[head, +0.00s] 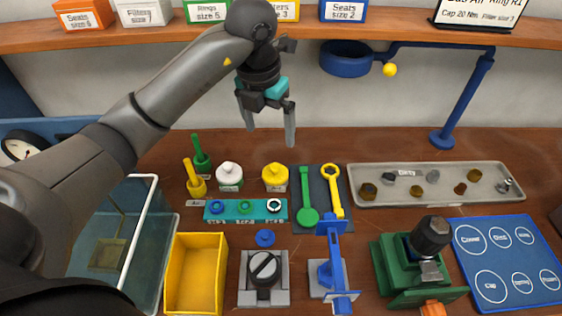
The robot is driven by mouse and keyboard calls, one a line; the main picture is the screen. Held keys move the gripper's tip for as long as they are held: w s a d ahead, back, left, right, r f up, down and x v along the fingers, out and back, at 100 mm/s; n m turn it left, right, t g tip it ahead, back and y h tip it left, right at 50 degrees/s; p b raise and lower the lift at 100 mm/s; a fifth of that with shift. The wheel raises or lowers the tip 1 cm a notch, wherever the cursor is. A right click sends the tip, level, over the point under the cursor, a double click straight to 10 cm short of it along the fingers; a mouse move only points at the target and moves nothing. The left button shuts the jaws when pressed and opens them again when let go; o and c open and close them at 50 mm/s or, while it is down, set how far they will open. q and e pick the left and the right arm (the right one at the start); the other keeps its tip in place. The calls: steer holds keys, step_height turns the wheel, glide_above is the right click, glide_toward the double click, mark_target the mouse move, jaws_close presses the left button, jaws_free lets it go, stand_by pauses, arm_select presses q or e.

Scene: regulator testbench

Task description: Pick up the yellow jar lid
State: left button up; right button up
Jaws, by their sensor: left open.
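The yellow jar lid (275,172) sits on a small jar near the middle of the workbench, with a knob on top. A similar jar with a white lid (229,171) stands just left of it. My left gripper (269,140) is open and empty, fingers pointing down. In the picture it is just above the yellow lid, apart from it; how far above is hard to judge. My right gripper is not in view.
Green (201,160) and yellow (195,185) handled tools stand left of the jars. A teal rack (227,216) with rings is in front. A dark mat (321,173) with green and yellow wrenches lies right. A blue lamp-like stand (464,100) rises behind the parts tray (438,168).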

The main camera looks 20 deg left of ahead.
arm_select(q)
glide_above(275, 166)
steer(key=s, duration=0.1)
steer(key=f, duration=0.8)
steer(key=shift+s+b, duration=0.2)
steer(key=shift+b, duration=0.1)
steer(key=shift+w+f, duration=0.1)
steer(key=shift+f, duration=0.4)
steer(key=f, duration=0.2)
steer(key=w+f, duration=0.1)
steer(key=f, duration=0.2)
steer(key=shift+r, duration=0.1)
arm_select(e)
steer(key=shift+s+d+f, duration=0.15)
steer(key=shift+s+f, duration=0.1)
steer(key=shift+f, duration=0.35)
arm_select(q)
steer(key=shift+c, duration=0.2)
steer(key=c, duration=1.1)
steer(key=shift+r, duration=0.1)
